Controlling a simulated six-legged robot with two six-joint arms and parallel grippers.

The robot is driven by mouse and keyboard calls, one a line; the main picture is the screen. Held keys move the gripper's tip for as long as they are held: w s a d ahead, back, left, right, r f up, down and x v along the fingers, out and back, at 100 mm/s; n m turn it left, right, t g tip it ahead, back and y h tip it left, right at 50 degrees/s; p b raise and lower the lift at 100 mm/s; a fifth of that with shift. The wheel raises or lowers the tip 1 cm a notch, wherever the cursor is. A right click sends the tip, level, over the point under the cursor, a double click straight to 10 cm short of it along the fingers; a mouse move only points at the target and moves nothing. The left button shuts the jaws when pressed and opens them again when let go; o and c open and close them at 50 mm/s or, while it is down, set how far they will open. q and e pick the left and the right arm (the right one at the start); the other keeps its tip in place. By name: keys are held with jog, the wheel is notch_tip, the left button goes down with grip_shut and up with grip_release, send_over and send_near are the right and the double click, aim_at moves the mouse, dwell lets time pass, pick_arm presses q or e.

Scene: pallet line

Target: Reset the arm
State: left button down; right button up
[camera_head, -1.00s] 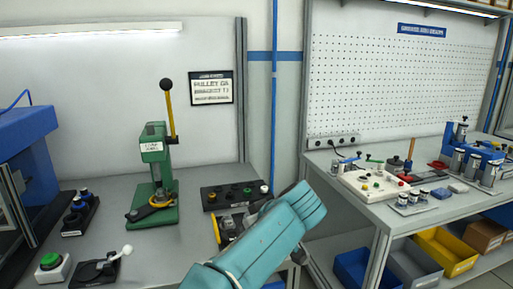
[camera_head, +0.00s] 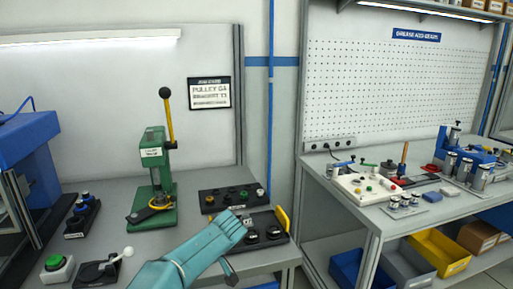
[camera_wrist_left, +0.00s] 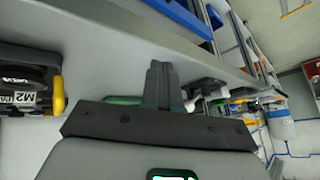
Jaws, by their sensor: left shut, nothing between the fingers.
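My left gripper (camera_wrist_left: 160,82) shows in the left wrist view with its two dark fingers together and nothing between them. In the head view my teal left arm comes up from the bottom and ends over the front edge of the left bench; its fingers cannot be made out there. A black tray with yellow handles (camera_head: 281,220) lies just beyond the arm, partly covered by it. In the wrist view a part labelled M2 (camera_wrist_left: 24,98) and a yellow handle (camera_wrist_left: 58,96) are left of the fingers, apart from them. My right gripper is not in view.
A green lever press (camera_head: 155,180) stands on the left bench (camera_head: 130,252). Behind the tray is a black block with several knobs (camera_head: 233,197). A green push button (camera_head: 54,263) and a lever switch (camera_head: 103,268) are at front left. The right bench (camera_head: 375,220) holds fixtures above coloured bins.

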pick_arm(q)
jog(key=s+a+f+m+g+h+p, duration=0.1)
jog(key=s+a+f+g+h, duration=0.1)
jog(key=s+f, duration=0.6)
jog(key=s+a+f+m+g+h+p, duration=0.1)
jog(key=s+a+f+g+h+p, duration=0.15)
jog(key=s+f, duration=0.6)
jog(key=s+d+f+m+t+h, duration=0.1)
jog(key=s+d+f+m+h, duration=0.1)
jog(key=s, duration=0.7)
jog(key=s+d+f+m+t+h, duration=0.1)
jog(key=s+d+f+h, duration=0.3)
jog(key=s, duration=0.5)
jog(key=d+f+m, duration=0.1)
jog(key=d+f, duration=0.1)
jog(key=d, duration=0.1)
jog(key=shift+s+d+f+m+p, duration=0.2)
jog(key=shift+s+d+m+p, duration=0.1)
jog(key=shift+s, duration=0.05)
